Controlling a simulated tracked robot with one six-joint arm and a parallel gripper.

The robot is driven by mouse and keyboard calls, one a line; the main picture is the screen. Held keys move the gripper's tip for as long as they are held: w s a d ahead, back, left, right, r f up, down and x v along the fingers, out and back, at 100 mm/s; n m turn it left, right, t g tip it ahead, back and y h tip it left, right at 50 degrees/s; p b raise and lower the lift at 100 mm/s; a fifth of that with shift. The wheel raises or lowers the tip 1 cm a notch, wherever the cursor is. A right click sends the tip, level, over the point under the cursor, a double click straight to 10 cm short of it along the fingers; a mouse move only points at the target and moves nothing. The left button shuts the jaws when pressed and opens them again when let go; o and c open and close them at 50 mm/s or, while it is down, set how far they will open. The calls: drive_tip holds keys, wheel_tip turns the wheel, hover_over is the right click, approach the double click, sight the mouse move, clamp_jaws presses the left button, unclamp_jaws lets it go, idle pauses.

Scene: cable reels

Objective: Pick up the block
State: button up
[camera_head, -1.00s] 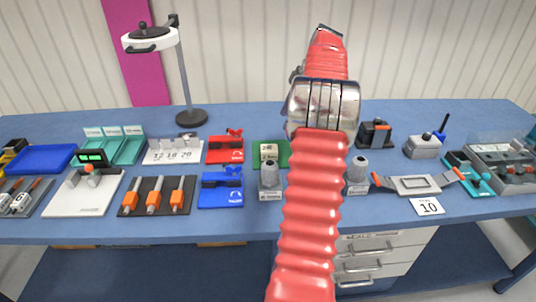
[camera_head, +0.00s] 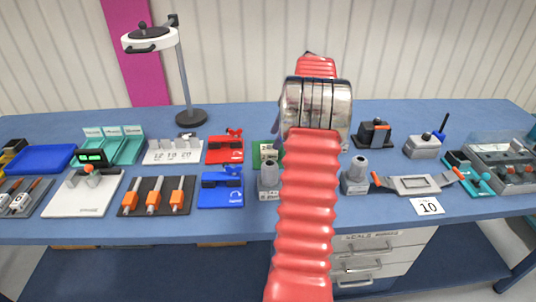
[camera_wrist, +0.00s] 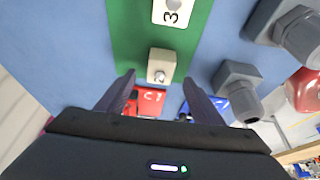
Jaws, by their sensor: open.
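A small beige block (camera_wrist: 162,66) with a dark mark on its face sits on a green mat (camera_wrist: 127,35) in the wrist view. My gripper (camera_wrist: 159,79) is open, its dark fingers on either side of the view. The block appears between and just beyond the fingertips, with no clear contact.
A grey fitting (camera_head: 268,178) stands close to the mat in the head view, another grey fitting (camera_head: 355,177) right of my arm. Red (camera_head: 225,151) and blue (camera_head: 221,188) holders lie to the left. A lamp (camera_head: 186,75) stands at the back left.

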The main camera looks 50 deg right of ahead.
sight(270, 148)
drive_tip(key=shift+f, duration=0.25)
drive_tip(key=shift+w, duration=0.1)
drive_tip(key=shift+x, duration=2.6)
drive_tip(key=shift+a, duration=0.1)
drive_tip(key=shift+c, duration=0.4)
drive_tip(key=c, duration=1.1)
drive_tip(key=shift+r, duration=0.1)
drive_tip(key=shift+c, duration=0.2)
wheel_tip(270, 148, up, 10)
